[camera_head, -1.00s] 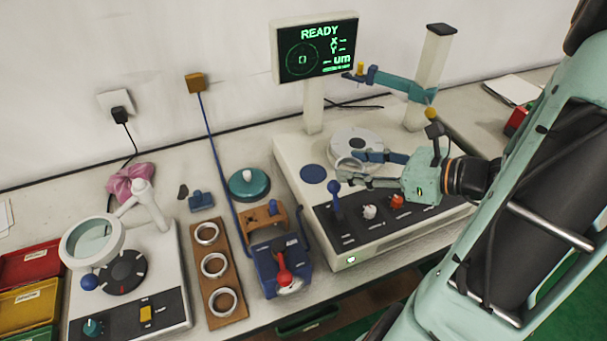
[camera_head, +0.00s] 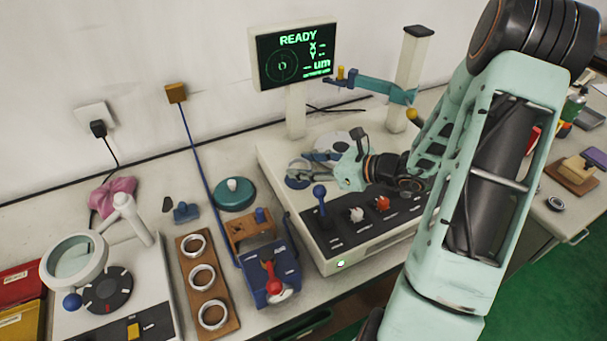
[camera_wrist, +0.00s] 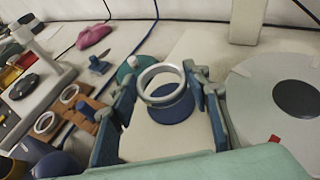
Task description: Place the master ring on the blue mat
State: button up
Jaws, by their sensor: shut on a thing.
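My gripper (camera_head: 304,170) is shut on the master ring (camera_wrist: 143,83), a bright metal ring held between the two fingertips (camera_wrist: 163,82). The blue mat (camera_wrist: 174,108) is a dark blue disc on the pale top of the measuring machine. In the wrist view it shows through and beyond the ring, so the ring is over it and overlaps it. I cannot tell the gap between ring and mat. In the head view the mat (camera_head: 296,183) is partly hidden by the fingers and ring.
The machine's round table (camera_wrist: 256,92) with its dark centre is right of the gripper. A blue-knobbed lever (camera_head: 319,192) stands in front of it. The READY screen (camera_head: 295,55) is behind. A wooden board (camera_head: 187,256) with three rings and a green-teal round pot (camera_head: 234,195) lie left.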

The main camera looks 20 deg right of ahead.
jog(key=shift+w+a+f, duration=0.15)
jog(key=shift+w+f, duration=0.05)
jog(key=shift+f, duration=0.1)
jog(key=shift+w+f, duration=0.1)
jog(key=shift+f, duration=1.45)
jog(key=shift+f+b, duration=0.2)
jog(key=shift+b, duration=0.15)
jog(key=o, duration=0.9)
jog(key=shift+o, duration=0.2)
jog(key=shift+r, duration=0.15)
